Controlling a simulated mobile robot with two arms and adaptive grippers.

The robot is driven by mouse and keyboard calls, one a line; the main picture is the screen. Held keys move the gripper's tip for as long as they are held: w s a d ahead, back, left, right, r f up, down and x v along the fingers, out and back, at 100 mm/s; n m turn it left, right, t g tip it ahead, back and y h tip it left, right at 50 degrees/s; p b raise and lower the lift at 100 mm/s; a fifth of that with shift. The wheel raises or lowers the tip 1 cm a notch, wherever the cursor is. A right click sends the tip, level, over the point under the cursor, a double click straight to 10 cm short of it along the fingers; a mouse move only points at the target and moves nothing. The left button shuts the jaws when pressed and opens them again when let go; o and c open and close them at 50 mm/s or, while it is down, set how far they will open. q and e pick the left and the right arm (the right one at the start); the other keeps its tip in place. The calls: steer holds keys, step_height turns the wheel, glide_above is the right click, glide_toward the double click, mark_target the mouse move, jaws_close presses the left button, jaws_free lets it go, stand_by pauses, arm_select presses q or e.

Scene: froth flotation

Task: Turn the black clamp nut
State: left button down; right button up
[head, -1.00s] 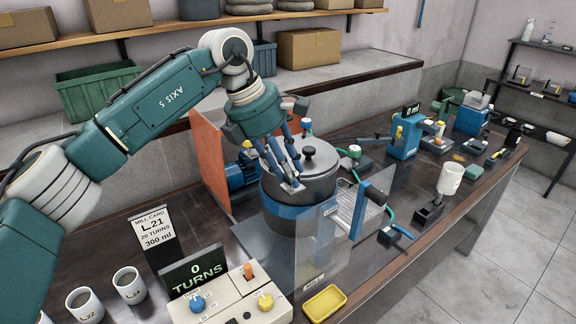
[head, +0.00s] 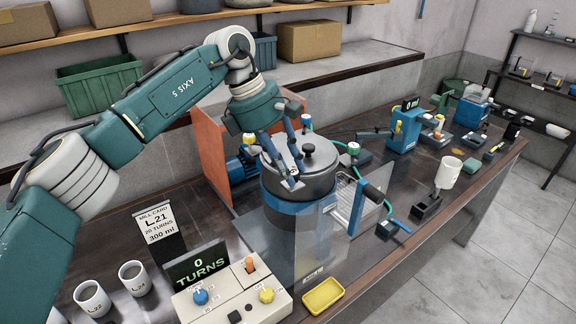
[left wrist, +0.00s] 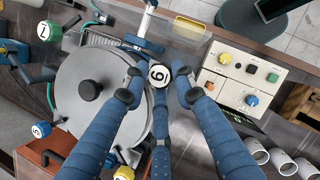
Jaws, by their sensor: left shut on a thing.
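The black clamp nut (left wrist: 158,75) has a white top with a digit that reads as 6 or 9. It sits at the rim of the round grey lid (left wrist: 115,70) in the left wrist view. My left gripper (left wrist: 158,92) has its fingers around the nut and is shut on it. In the head view my left gripper (head: 293,178) reaches down to the front rim of the lidded mill drum (head: 318,183), and its fingers hide most of the nut. A black knob (head: 309,148) stands at the middle of the lid. My right gripper is in neither view.
Other numbered nuts, green (left wrist: 43,30), blue (left wrist: 41,130) and yellow (left wrist: 124,173), stand around the lid. A clear shield (head: 318,240) stands in front of the drum. A control box (head: 235,295), a "0 TURNS" display (head: 196,265) and mugs (head: 92,300) are nearer. A yellow tray (head: 323,296) lies beside.

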arm_select(q)
steer(key=shift+s+f, duration=0.1)
steer(key=shift+s, duration=0.05)
steer(key=c, duration=1.5)
jaws_free()
steer(key=shift+d, duration=0.1)
steer(key=shift+o, duration=0.2)
steer(key=shift+s, duration=0.15)
steer(key=v, duration=1.2)
